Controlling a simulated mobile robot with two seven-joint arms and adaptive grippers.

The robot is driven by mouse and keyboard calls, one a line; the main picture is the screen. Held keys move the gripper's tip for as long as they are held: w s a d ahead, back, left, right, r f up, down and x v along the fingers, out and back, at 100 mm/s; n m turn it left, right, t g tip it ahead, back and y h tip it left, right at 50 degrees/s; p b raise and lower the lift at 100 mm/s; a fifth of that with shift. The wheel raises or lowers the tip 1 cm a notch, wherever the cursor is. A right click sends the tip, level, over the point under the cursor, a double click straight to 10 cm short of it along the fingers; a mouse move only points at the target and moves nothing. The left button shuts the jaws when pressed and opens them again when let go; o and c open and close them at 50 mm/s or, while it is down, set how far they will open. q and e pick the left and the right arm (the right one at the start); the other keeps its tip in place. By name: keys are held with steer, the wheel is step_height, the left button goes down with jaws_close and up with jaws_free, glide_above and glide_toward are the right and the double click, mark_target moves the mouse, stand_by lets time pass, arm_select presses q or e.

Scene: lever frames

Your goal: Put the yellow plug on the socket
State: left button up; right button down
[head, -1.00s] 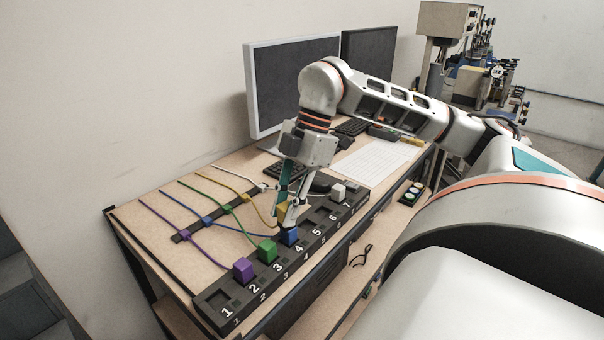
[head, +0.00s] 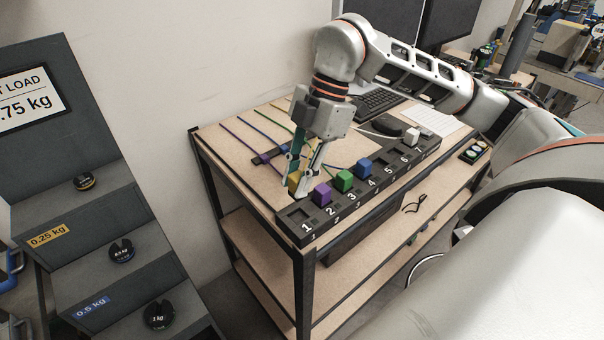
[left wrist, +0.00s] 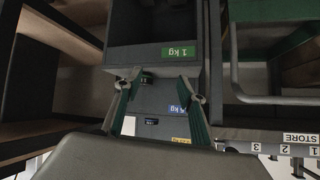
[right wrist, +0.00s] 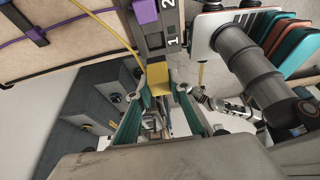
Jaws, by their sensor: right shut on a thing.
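The yellow plug (head: 294,183) is held in my right gripper (head: 301,186), just behind the near end of the dark socket strip (head: 291,225). It also shows between the fingers in the right wrist view (right wrist: 158,78), close to the strip end marked 1. The bay by number 1 holds no plug. The purple plug (head: 322,194), green plug (head: 344,180) and blue plug (head: 364,168) stand in bays 2, 3 and 4. Fingers partly hide the yellow plug and its contact with the strip. My left gripper (left wrist: 157,92) shows only in the left wrist view, open and empty.
A white plug (head: 412,132) stands near bay 7. Coloured cables cross the table (head: 215,138) behind the strip. A keyboard (head: 375,100) lies farther back. A stepped grey weight stand (head: 75,225) with black weights is at the left.

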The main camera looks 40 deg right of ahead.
steer(key=shift+f+b, duration=0.3)
steer(key=shift+f, duration=0.2)
step_height(320, 180, down, 2)
steer(key=shift+b, duration=0.75)
steer(key=shift+f+b, duration=0.7)
steer(key=shift+f, duration=0.25)
steer(key=shift+f+b, duration=0.3)
steer(key=shift+f, duration=0.25)
arm_select(q)
steer(key=shift+w+d+f+h, duration=0.2)
steer(key=shift+d+f, duration=0.2)
steer(key=shift+f, duration=0.25)
steer(key=shift+w+d+f+h, duration=0.15)
steer(key=shift+d+f, duration=0.25)
steer(key=shift+f, duration=0.2)
steer(key=shift+w+r, duration=0.15)
steer(key=shift+r, duration=0.2)
arm_select(e)
steer(key=shift+f, duration=0.1)
arm_select(q)
steer(key=shift+f, duration=0.45)
arm_select(e)
steer(key=shift+f, duration=0.4)
arm_select(q)
steer(key=shift+f+b, duration=0.15)
steer(key=shift+b, duration=0.25)
arm_select(e)
steer(key=shift+f, duration=0.45)
